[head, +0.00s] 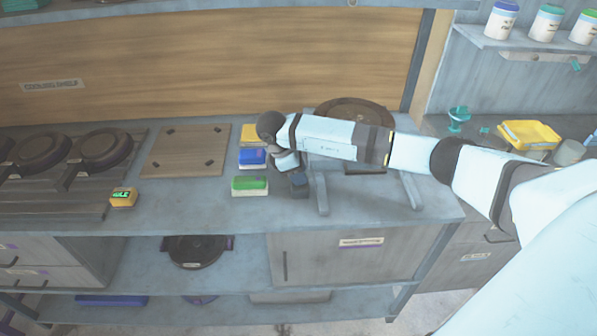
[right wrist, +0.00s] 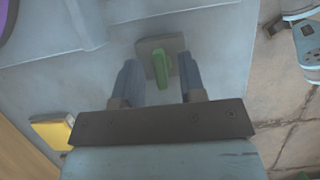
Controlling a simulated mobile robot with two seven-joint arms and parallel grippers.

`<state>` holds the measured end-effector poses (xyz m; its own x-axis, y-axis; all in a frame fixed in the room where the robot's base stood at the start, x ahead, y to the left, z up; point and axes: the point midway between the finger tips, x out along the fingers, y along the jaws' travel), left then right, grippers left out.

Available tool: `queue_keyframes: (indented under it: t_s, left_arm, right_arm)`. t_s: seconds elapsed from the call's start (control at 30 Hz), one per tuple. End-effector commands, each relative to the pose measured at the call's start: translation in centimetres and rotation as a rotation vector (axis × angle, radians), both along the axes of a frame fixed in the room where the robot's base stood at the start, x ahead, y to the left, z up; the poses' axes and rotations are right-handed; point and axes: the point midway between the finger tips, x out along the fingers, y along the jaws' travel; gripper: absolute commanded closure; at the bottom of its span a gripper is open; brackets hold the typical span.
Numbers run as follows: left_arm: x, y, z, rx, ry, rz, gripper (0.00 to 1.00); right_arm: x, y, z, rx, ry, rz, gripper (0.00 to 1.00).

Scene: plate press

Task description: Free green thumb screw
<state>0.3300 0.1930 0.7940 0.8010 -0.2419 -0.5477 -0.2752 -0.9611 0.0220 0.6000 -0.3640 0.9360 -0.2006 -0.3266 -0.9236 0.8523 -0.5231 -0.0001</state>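The green thumb screw (right wrist: 160,68) shows in the right wrist view as a narrow green bar in front of a grey block (right wrist: 152,44). My right gripper (right wrist: 158,64) has its two blue-grey fingers apart, one on each side of the green bar, with gaps between. I cannot tell how deep the bar sits between the fingers. In the head view my right gripper (head: 298,184) points down at the bench, right of a green-topped block (head: 250,184); the screw is not distinguishable there. My left gripper is out of view.
A blue block (head: 252,157) and a yellow block (head: 254,133) stand behind the green-topped one. A grey stand with a round dark plate (head: 352,108) is close to my right arm. A small yellow display box (head: 123,197) stands left. The bench front between them is clear.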

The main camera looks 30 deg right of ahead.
Motion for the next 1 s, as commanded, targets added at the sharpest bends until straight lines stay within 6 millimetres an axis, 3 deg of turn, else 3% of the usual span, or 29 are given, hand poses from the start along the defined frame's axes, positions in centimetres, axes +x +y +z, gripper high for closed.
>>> queue_keyframes:
  t_s: [0.23,0.4,0.77,1.0]
  left_arm:
    - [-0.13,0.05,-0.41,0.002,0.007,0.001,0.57]
    - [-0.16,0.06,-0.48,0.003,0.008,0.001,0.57]
    - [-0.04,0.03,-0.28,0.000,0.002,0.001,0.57]
    - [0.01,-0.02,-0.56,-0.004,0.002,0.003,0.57]
  right_arm:
    - [-0.02,-0.02,-0.10,0.000,0.000,0.000,0.63]
    - [-0.01,-0.01,-0.08,0.000,0.000,0.001,1.00]
    - [-0.02,0.00,-0.10,0.001,-0.001,0.028,1.00]
    - [-0.02,0.05,-0.16,0.001,-0.002,0.148,1.00]
